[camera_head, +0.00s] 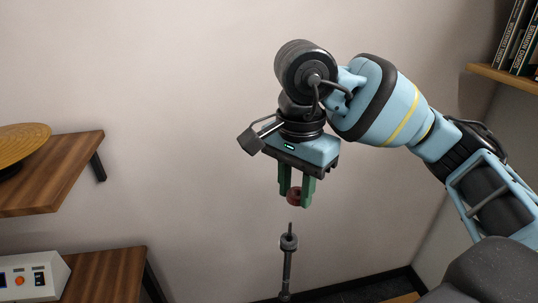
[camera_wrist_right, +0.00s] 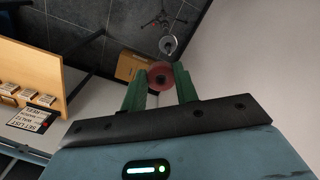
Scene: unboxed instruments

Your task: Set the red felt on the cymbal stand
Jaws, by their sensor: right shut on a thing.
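The red felt (camera_head: 295,196) is a small ring held between the green fingers of my right gripper (camera_head: 296,194). In the right wrist view the felt (camera_wrist_right: 160,76) sits between the fingertips of the gripper (camera_wrist_right: 160,86), its hole partly visible. The cymbal stand (camera_head: 287,262) is a dark upright pole with a grey collar and a thin rod on top. The felt is above the rod tip, with a gap between them in the head view. The stand's top (camera_wrist_right: 168,44) also shows in the right wrist view, just beyond the felt. My left gripper is out of view.
A wooden shelf (camera_head: 60,180) at the left holds a gold cymbal (camera_head: 22,143). A lower shelf (camera_head: 105,274) carries a white device (camera_head: 35,277). Books (camera_head: 520,38) stand on a shelf at the upper right. A cardboard box (camera_wrist_right: 131,66) is on the dark floor. Space around the stand's top is clear.

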